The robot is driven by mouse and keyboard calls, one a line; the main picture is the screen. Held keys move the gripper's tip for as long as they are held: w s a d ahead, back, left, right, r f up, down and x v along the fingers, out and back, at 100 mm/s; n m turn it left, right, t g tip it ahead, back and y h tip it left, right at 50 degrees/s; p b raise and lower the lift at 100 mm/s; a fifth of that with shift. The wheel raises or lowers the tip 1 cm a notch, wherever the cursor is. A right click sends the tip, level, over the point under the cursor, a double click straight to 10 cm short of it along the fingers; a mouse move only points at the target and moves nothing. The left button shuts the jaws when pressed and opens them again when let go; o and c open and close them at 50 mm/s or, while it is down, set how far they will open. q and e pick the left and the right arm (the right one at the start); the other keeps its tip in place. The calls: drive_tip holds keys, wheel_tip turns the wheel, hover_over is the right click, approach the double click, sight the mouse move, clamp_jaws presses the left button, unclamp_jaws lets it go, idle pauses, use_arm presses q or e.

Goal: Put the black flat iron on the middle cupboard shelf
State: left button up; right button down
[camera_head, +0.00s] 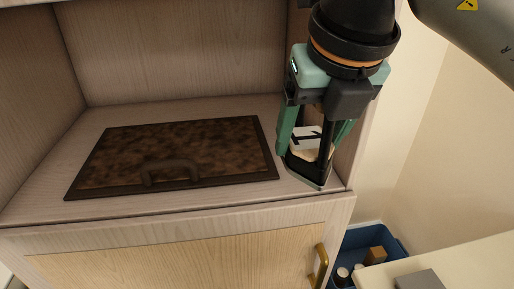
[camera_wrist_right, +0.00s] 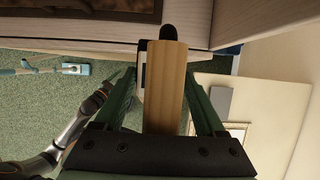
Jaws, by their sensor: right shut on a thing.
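My right gripper (camera_head: 315,155) is at the right end of the cupboard shelf (camera_head: 65,165), pointing down. It is shut on the black flat iron (camera_head: 306,171), whose dark lower part and pale panel show between and below the green fingers. In the right wrist view the iron's light wooden handle (camera_wrist_right: 165,85) lies between the fingers, with a black end (camera_wrist_right: 168,33) beyond it. The iron is over the shelf's front right corner; I cannot tell if it touches the board. My left gripper does not show clearly.
A flat, mottled brown panel with a dark frame and handle (camera_head: 172,172) fills much of the shelf, left of the iron. The cupboard's side wall is close on the right. Below are a door with a brass handle (camera_head: 321,266) and a blue bin (camera_head: 395,243).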

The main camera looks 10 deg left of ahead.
drive_tip(key=w+f, duration=0.3)
drive_tip(key=w, duration=0.1)
drive_tip(key=w+f, duration=0.2)
drive_tip(key=w, duration=0.2)
drive_tip(key=w+f+p, duration=0.1)
drive_tip(key=w+f, duration=0.2)
drive_tip(key=w, duration=0.2)
drive_tip(key=shift+a+f, duration=0.2)
drive_tip(key=shift+f, duration=0.15)
drive_tip(key=shift+w+f, duration=0.35)
drive_tip(key=shift+f, duration=0.1)
drive_tip(key=shift+w+f, duration=0.15)
drive_tip(key=shift+f, duration=1.45)
drive_tip(key=shift+f, duration=0.15)
unclamp_jaws()
